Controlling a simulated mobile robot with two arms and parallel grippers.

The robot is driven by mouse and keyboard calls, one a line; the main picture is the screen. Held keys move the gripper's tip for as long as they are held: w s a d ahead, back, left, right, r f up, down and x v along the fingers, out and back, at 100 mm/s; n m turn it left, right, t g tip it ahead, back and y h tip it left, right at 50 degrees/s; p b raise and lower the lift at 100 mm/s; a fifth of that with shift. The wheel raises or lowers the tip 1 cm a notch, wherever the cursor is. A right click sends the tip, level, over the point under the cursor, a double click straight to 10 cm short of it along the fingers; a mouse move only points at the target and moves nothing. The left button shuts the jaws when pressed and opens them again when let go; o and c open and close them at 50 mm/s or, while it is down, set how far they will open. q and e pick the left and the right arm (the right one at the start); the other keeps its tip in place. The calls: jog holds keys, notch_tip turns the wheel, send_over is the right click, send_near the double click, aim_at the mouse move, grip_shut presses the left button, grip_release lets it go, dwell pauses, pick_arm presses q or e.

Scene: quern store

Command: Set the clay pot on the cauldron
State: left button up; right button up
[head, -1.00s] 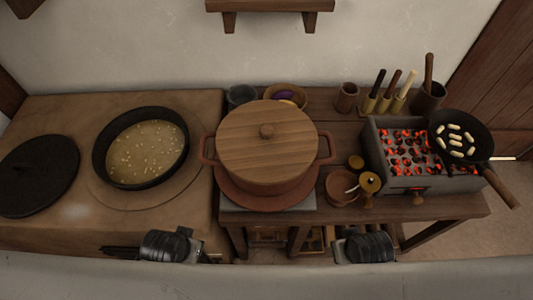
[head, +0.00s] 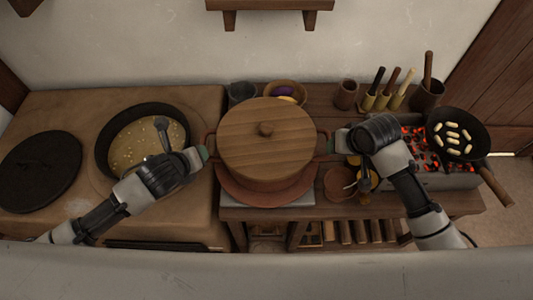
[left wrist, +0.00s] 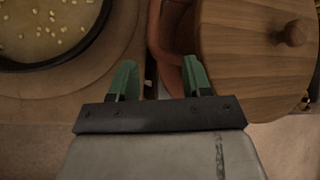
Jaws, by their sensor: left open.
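The reddish clay pot (head: 265,187) stands under a round wooden lid (head: 245,150) on a round clay base at the middle of the counter. The cauldron (head: 101,160), a wide dark vessel of broth with floating bits, sits at the left on the stove. My left gripper (head: 204,152) is at the pot's left handle. In the left wrist view its green fingers (left wrist: 160,80) are open, with the reddish handle (left wrist: 171,72) close beside the right finger. My right gripper (head: 327,145) is at the pot's right handle; its jaws are too small and partly hidden to tell.
A black lid (head: 40,170) lies at the far left of the stove. A glowing brazier (head: 455,180) with a frying pan (head: 460,135) stands at the right. Small bowls and a utensil rack sit behind and beside the pot.

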aim_at(202, 142)
pick_arm(q)
jog(key=m, duration=0.1)
jog(key=w+a+m, duration=0.1)
jog(key=shift+r+m, duration=0.2)
jog(key=shift+m, duration=0.1)
pick_arm(e)
jog(key=shift+w+d+r, duration=0.3)
jog(key=shift+w+r, duration=0.25)
jog(key=shift+w, duration=0.25)
pick_arm(q)
jog(key=x, duration=1.1)
jog(key=shift+w+a+r, duration=0.1)
jog(key=shift+a, duration=0.05)
pick_arm(e)
jog(key=x, duration=1.1)
pick_arm(q)
grip_shut()
pick_arm(e)
grip_shut()
pick_arm(q)
jog(key=shift+w+r, duration=0.1)
jog(key=shift+r, duration=0.15)
pick_arm(e)
jog(key=shift+w+r, duration=0.1)
jog(key=shift+r, duration=0.15)
